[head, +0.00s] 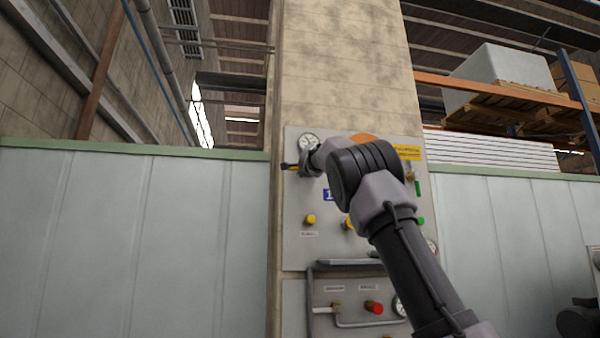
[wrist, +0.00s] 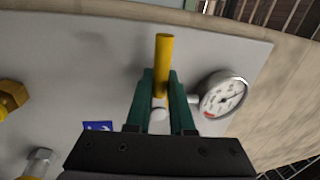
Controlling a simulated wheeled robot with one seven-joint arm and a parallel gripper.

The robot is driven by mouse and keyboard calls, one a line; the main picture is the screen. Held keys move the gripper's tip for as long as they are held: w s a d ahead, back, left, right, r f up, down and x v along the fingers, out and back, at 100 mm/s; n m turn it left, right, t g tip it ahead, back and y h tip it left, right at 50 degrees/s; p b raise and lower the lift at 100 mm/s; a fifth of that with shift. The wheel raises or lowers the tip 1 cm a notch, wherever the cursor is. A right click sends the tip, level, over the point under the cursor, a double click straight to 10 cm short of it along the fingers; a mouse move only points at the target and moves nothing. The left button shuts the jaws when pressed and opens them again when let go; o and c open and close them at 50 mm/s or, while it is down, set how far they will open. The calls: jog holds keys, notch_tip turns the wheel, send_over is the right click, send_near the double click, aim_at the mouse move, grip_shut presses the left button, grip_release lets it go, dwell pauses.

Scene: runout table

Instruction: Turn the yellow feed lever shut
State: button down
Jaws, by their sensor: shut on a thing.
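The yellow feed lever (wrist: 163,60) is a plain round bar that stands between my two green fingers in the wrist view. My gripper (wrist: 161,80) is shut on it, with the lever's free end showing beyond the fingertips. In the head view my gripper (head: 298,166) is at the upper left of the grey panel (head: 294,245), and a small piece of the yellow lever (head: 292,168) shows there, pointing left. The lever's pivot is hidden by my fingers and arm.
A round gauge (wrist: 222,97) sits close to the right finger in the wrist view. A brass fitting (wrist: 12,95) is at the left there. In the head view a yellow knob (head: 311,219) and a red knob (head: 374,307) are lower on the panels.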

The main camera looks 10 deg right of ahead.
jog(key=shift+r+m, duration=0.15)
jog(key=shift+m, duration=0.35)
jog(key=c, duration=0.8)
grip_release()
jog(key=shift+s, duration=0.1)
jog(key=shift+s+f, duration=0.35)
jog(key=shift+s, duration=1.4)
jog(key=shift+s+f, duration=0.35)
jog(key=shift+s, duration=1.35)
jog(key=shift+s+f, duration=0.35)
jog(key=shift+s, duration=1.4)
jog(key=shift+d, duration=0.1)
